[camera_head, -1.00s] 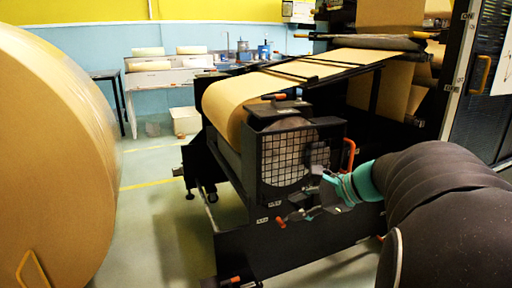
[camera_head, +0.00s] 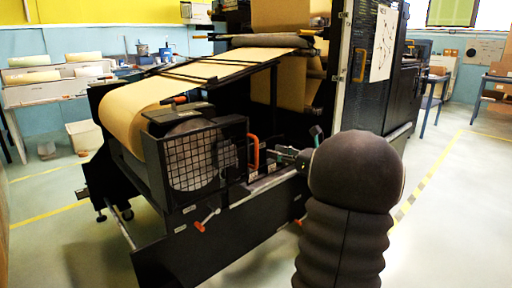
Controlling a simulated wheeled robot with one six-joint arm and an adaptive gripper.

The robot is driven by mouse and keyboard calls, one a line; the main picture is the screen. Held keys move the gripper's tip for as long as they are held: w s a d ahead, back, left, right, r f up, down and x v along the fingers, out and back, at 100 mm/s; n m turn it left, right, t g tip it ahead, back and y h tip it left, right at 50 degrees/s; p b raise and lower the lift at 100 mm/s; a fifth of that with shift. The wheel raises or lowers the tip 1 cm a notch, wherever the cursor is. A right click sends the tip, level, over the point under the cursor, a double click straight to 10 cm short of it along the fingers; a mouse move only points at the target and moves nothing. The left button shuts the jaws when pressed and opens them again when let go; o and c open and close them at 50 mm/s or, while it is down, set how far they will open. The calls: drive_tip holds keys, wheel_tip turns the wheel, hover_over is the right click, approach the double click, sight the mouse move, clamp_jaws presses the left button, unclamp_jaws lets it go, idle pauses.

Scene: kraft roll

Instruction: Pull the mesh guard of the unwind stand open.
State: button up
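The mesh guard (camera_head: 200,158) is a black-framed panel with a pale grid over a round opening, on the near end of the unwind stand (camera_head: 195,238). It looks closed against the stand. An upright orange handle (camera_head: 254,152) stands at the guard's right side. My gripper (camera_head: 279,152) is just right of the handle, its fingers pointing left towards it. A small gap seems to show between them. My dark arm hides the gripper's rear, and its fingers are too small and dark to show how far apart they are.
A lever with a red-orange grip (camera_head: 204,221) sticks out below the guard. Brown kraft web (camera_head: 140,108) runs over the stand's roll. A tall dark cabinet (camera_head: 366,85) stands behind my arm. Open floor (camera_head: 455,200) lies to the right.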

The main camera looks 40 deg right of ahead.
hover_over(256, 165)
drive_tip(key=shift+w+d, duration=0.25)
drive_tip(key=shift+w, duration=0.05)
clamp_jaws()
